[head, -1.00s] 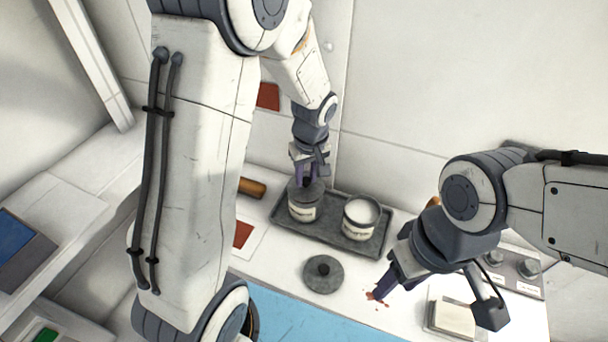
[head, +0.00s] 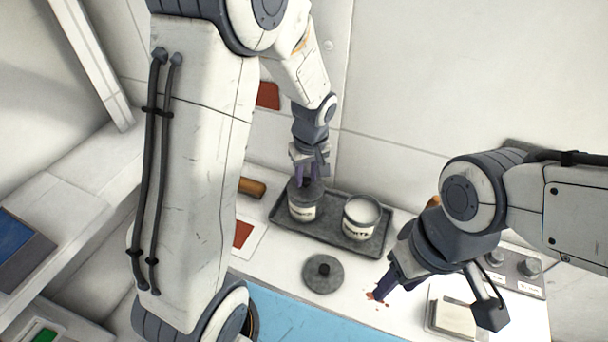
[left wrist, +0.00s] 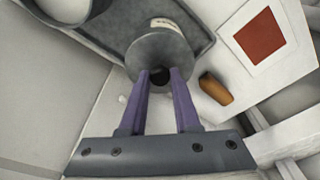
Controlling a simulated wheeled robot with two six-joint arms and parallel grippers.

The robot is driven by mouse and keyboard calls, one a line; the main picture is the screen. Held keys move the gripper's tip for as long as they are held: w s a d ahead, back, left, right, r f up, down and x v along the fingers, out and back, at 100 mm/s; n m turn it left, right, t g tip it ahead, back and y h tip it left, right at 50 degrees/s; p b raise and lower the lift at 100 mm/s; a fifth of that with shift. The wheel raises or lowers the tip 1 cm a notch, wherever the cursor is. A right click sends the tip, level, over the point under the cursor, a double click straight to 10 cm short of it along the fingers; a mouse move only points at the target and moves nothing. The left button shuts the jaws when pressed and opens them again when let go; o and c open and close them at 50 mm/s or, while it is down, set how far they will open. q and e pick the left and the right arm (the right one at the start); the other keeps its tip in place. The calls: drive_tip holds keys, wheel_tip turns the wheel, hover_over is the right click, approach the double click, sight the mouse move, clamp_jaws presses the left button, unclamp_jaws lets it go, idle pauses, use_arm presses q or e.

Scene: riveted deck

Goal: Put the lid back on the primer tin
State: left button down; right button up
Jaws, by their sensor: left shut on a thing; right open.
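Two tins stand upright in a dark grey tray (head: 375,247). The left tin (head: 302,212) has a round grey lid (head: 294,188) on top; its label is too small to read. My left gripper (head: 307,181) is above this tin, shut on the lid's dark knob. The left wrist view shows the two purple fingers (left wrist: 160,78) on either side of the knob, with the lid (left wrist: 160,50) covering the tin's top. I cannot tell whether the lid is fully seated. The right tin (head: 360,219) is open, with white contents. My right gripper (head: 378,294) is open and empty.
A second grey lid (head: 323,273) lies on the worktop in front of the tray. Red spots (head: 383,303) mark the worktop near my right gripper. A pale block (head: 452,318) lies at the front right, and a blue mat (head: 290,320) at the front. An orange-brown handle (head: 252,187) is left of the tray.

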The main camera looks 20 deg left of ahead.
idle(0.4)
use_arm(q)
drive_tip(key=shift+c, duration=0.4)
unclamp_jaws()
drive_tip(key=shift+r, duration=0.1)
drive_tip(key=shift+r+p, duration=2.75)
drive_tip(key=shift+r, duration=0.65)
clamp_jaws()
